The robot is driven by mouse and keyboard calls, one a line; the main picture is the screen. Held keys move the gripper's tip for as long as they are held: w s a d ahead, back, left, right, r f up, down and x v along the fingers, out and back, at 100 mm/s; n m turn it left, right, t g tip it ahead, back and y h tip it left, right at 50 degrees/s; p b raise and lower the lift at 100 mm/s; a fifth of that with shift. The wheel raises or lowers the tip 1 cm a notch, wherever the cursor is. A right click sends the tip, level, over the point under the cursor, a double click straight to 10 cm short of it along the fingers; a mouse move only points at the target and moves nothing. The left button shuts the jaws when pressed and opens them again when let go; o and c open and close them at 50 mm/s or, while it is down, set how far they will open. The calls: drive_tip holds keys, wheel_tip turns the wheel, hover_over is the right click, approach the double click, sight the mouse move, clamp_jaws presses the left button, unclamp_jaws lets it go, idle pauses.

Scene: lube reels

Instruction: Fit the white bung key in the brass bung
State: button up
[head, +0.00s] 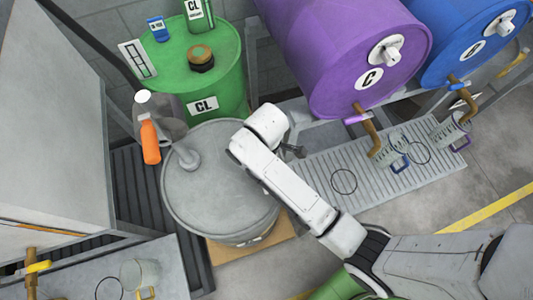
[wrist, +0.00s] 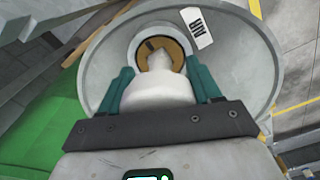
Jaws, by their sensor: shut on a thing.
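In the wrist view my gripper (wrist: 160,74) is shut on the white bung key (wrist: 160,88), its teal fingers on either side of it. The key's narrow tip points at the brass bung (wrist: 175,46) and covers part of it. The bung is a round brass face with a dark slot, set inside a pale ring on a grey rounded surface (wrist: 240,70). I cannot tell whether the key touches the bung or is still apart.
A green drum (head: 225,75) stands behind. Purple (head: 340,50) and blue (head: 455,40) drums lie at the right above a slatted tray (head: 350,175).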

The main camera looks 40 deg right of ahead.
drive_tip(key=shift+f, duration=0.4)
drive_tip(key=o, duration=1.2)
drive_tip(key=shift+r, duration=0.1)
wheel_tip(320, 180, up, 11)
drive_tip(key=shift+f+p, duration=0.2)
drive_tip(key=shift+p, duration=0.55)
